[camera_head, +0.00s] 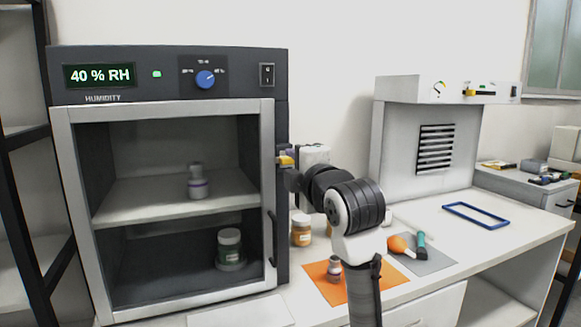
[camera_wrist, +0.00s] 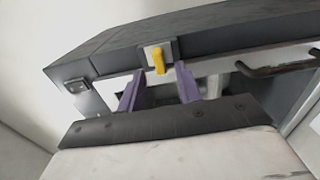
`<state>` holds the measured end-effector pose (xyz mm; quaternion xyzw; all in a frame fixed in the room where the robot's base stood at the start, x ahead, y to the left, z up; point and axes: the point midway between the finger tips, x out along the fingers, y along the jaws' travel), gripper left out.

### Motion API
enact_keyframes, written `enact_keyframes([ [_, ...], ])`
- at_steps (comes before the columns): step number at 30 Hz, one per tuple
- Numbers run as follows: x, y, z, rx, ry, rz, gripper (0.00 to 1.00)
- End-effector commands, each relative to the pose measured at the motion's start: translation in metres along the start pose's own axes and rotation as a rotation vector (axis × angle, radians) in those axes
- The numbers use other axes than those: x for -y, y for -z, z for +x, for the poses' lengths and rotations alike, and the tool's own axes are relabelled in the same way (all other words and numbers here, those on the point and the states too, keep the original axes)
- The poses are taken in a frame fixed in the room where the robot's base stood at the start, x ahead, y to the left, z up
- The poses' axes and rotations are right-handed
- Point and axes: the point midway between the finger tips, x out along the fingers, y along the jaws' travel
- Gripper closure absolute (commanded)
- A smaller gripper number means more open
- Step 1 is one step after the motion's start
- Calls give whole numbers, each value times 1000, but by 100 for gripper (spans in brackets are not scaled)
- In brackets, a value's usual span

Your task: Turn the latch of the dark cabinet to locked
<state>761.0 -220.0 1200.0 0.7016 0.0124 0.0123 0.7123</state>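The dark cabinet (camera_head: 281,220) stands at the left, its glass door closed. In the wrist view the yellow lever (camera_wrist: 159,62) points down the picture, towards my gripper. My gripper (camera_wrist: 160,80) has its two purple fingers apart, one on each side of the lever's line, with nothing between them that I can see held. The lever is just beyond or level with the fingertips; contact cannot be told. In the head view my fingers are mostly hidden.
The door handle (camera_head: 272,238) is below the latch; it also shows at the right of the wrist view (camera_wrist: 275,68). On the bench are an amber jar (camera_head: 301,230), an orange mat (camera_head: 318,285) with a small bottle, and a blue frame (camera_head: 476,214).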

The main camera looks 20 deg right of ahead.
Motion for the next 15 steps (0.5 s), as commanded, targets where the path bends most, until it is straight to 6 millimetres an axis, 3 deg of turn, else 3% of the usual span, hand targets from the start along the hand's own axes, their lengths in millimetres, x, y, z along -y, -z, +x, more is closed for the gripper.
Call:
enact_keyframes([
  [9, 2, -1, -74, 3, -3, -3, 65],
  [15, 1, 0, -104, 2, -1, -1, 65],
])
